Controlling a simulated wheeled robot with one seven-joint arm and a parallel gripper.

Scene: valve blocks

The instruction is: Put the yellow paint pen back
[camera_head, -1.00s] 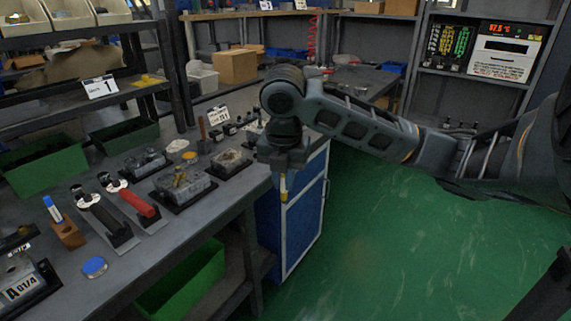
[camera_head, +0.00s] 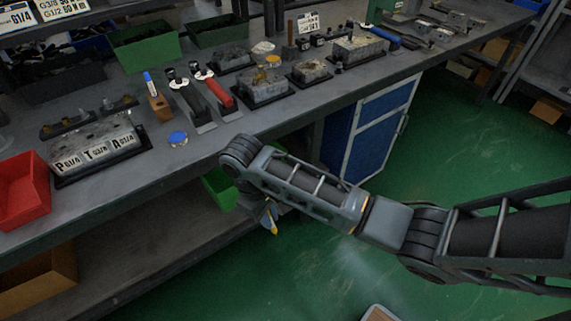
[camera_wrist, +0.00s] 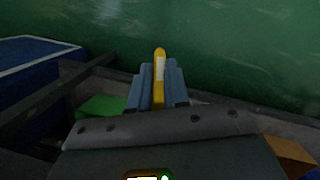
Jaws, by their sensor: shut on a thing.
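The yellow paint pen (camera_wrist: 160,70) is clamped between the two fingers of my gripper (camera_wrist: 158,88) in the wrist view. It points away from the palm, and its yellow end and a pale label show. In the head view, my gripper (camera_head: 264,214) hangs low in front of the bench's front edge, over the green floor, and the pen's yellow tip (camera_head: 273,229) sticks out below it. A small brown wooden block (camera_head: 159,107) on the bench holds an upright blue-capped pen (camera_head: 149,85). I cannot make out its free holes.
The bench (camera_head: 205,146) carries a blue round lid (camera_head: 178,139), a red-handled tool (camera_head: 220,93), a valve block (camera_head: 97,146) and a red bin (camera_head: 22,190). A lower shelf (camera_head: 150,225) lies under it. Open floor lies to the right.

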